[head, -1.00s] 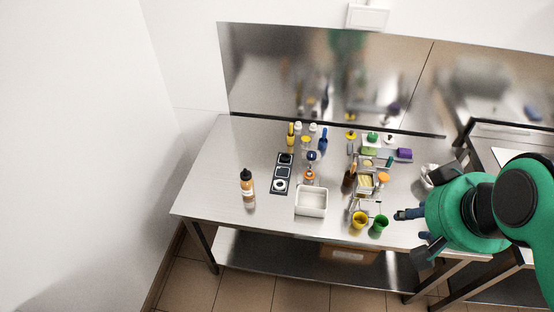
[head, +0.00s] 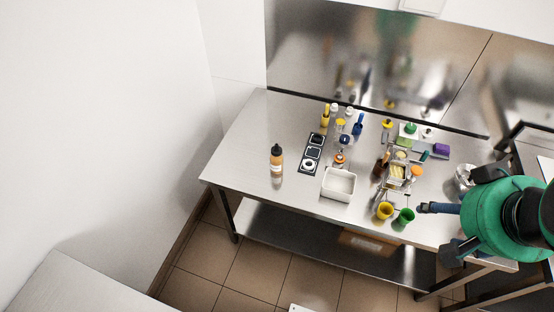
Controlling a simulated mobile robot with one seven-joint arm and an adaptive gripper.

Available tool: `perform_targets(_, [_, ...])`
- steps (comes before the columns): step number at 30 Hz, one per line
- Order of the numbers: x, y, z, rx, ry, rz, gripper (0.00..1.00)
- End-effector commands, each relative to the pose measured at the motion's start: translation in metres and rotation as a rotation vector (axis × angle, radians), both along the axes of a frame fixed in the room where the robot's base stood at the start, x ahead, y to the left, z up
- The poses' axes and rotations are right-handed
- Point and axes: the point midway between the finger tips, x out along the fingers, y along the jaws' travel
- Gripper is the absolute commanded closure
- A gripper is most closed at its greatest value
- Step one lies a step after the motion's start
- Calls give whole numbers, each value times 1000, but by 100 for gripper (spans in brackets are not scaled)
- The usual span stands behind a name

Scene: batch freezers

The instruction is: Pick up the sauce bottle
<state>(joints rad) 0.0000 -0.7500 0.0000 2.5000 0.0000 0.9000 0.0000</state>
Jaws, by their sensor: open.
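The likely sauce bottle (head: 276,161) is orange-brown with a black cap and a pale label. It stands upright on the left part of the steel table (head: 240,150), apart from the other items. My gripper (head: 432,228) is at the right, by the table's front right edge. It is open, and nothing shows between its fingers. It is far to the right of the bottle. My green arm hides part of the table's right end.
A white tray (head: 338,185) and a black panel (head: 311,154) lie right of the bottle. A yellow cup (head: 384,210) and a green cup (head: 403,219) stand near the front edge. Several bottles and racks crowd the middle and back. The table's left end is clear.

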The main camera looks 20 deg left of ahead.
Motion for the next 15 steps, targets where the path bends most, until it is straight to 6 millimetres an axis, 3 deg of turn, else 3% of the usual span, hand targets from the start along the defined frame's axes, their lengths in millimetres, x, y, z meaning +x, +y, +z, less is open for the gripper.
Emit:
perform_targets(10, [2,1,1,1,2,2,34])
perform_targets(15, [15,6,6,6,16,9,34])
